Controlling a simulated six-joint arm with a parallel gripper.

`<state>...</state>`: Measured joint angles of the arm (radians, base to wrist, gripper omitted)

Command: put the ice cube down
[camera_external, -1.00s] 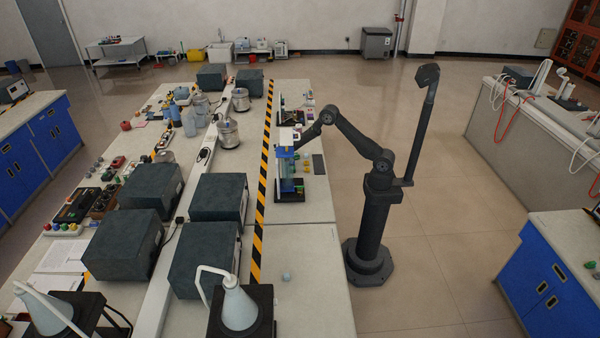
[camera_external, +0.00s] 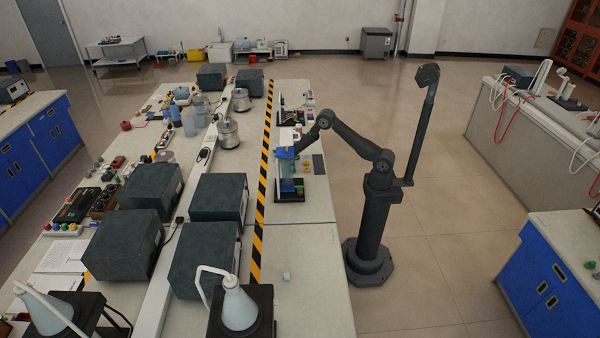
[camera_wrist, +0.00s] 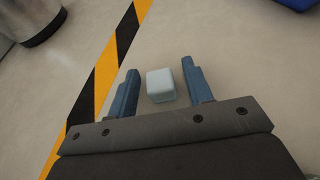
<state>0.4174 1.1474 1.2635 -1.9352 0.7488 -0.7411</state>
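The ice cube, a small pale block with rounded edges (camera_wrist: 161,86), shows in the wrist view between the two blue fingers of my gripper (camera_wrist: 159,68). Bare surface shows on both sides of the cube, so the fingers stand apart from it and the gripper is open. The cube appears to rest on the pale bench top. In the external view the end of my arm is over the bench near the striped tape, and I cannot make out the cube between the fingers there.
Yellow and black tape (camera_wrist: 102,80) runs left of the fingers. A metal pot (camera_wrist: 30,18) stands at the wrist view's upper left, and a blue object (camera_wrist: 295,4) at its upper right. Another small pale block (camera_external: 286,276) lies on the bench's near part. Dark boxes (camera_external: 205,208) stand left of the tape.

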